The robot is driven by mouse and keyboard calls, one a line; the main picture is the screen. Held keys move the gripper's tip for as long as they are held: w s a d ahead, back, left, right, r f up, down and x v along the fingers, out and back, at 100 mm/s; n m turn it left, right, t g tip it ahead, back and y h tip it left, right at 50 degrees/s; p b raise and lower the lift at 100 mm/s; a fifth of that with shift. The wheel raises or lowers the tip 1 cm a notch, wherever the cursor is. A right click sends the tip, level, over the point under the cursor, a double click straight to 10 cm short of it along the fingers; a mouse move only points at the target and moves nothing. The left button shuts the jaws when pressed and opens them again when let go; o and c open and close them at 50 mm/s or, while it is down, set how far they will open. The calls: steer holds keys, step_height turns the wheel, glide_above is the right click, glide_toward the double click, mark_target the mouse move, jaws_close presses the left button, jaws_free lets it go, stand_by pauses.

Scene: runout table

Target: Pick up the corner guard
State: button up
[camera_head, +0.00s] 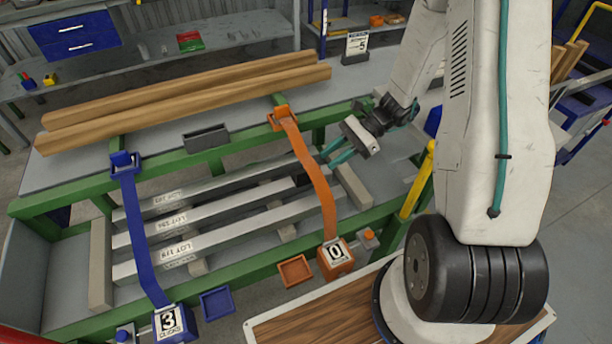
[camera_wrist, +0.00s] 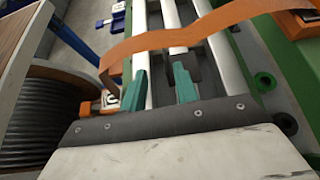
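A dark angled piece, which looks like the corner guard (camera_head: 305,183), sits on the steel bars beside the orange strap. In the wrist view the dark piece (camera_wrist: 193,64) is just beyond the fingertips, by the strap. My gripper (camera_head: 337,153) has two teal fingers and hangs over the right end of the bars, right of the orange strap. In the wrist view my gripper (camera_wrist: 160,78) is open, its fingers apart with nothing held between them. I cannot tell whether a finger touches the dark piece.
The orange strap (camera_head: 313,170) runs to a box marked 0 (camera_head: 336,257). A blue strap (camera_head: 137,225) runs to a box marked 3 (camera_head: 171,322). Bars (camera_head: 190,243) lie between green rails. A dark open holder (camera_head: 206,138) and wooden beams (camera_head: 190,92) are behind.

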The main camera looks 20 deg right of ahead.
mark_target(308, 171)
steer(key=x, duration=0.7)
steer(key=shift+w+a+f, duration=0.2)
steer(key=shift+w+a, duration=0.15)
steer(key=shift+c, duration=0.3)
jaws_close()
